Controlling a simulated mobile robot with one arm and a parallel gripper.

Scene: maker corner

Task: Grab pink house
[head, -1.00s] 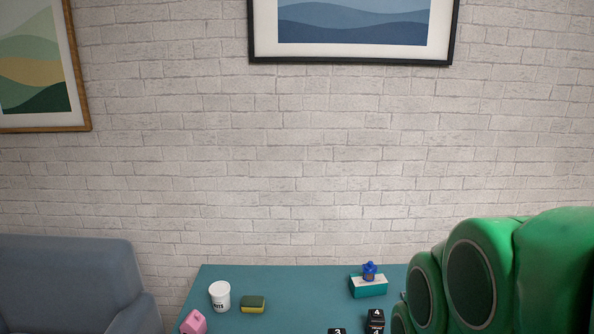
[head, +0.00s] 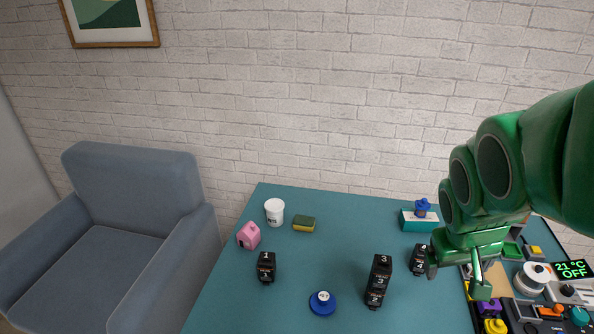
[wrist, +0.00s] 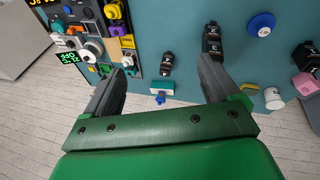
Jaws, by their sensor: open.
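The pink house (head: 248,235) stands near the left edge of the teal table (head: 215,300) in the head view, beside a white cup. In the wrist view the pink house (wrist: 305,83) is at the right edge, partly cut off. My gripper (head: 458,275) is over the right part of the table, far to the right of the house. In the wrist view my gripper (wrist: 165,85) has its two fingers spread wide with nothing held between them.
A white cup (head: 274,212), a sponge (head: 304,223), a black block (head: 266,267), a blue round object (head: 322,303) and a black stack (head: 379,281) stand on the table. A teal box (head: 418,221) is at the back. A control board (head: 545,300) lies at right. An armchair (head: 135,230) stands left.

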